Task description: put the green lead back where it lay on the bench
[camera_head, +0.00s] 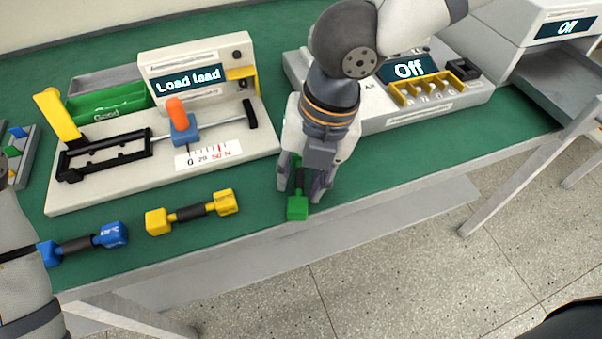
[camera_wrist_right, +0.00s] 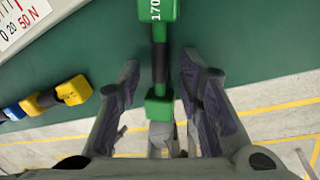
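The green lead (camera_head: 297,207) has green end blocks and a dark middle. It lies near the front edge of the green bench (camera_head: 262,222), pointing toward that edge; I cannot tell whether it rests fully on the surface. My right gripper (camera_head: 305,193) is over it, pointing down, with one finger on each side. In the right wrist view the lead (camera_wrist_right: 158,105) runs between the fingers of the right gripper (camera_wrist_right: 158,80), with a gap on both sides, so the gripper is open. The gripper hides part of the lead in the head view. My left gripper is out of view.
A yellow lead (camera_head: 190,212) and a blue lead (camera_head: 80,243) lie left along the front edge. Behind them stands a tester (camera_head: 215,160) reading "Load lead", with a green "Good" bin (camera_head: 108,103). A unit reading "Off" (camera_head: 425,105) stands behind right. The bench front right is clear.

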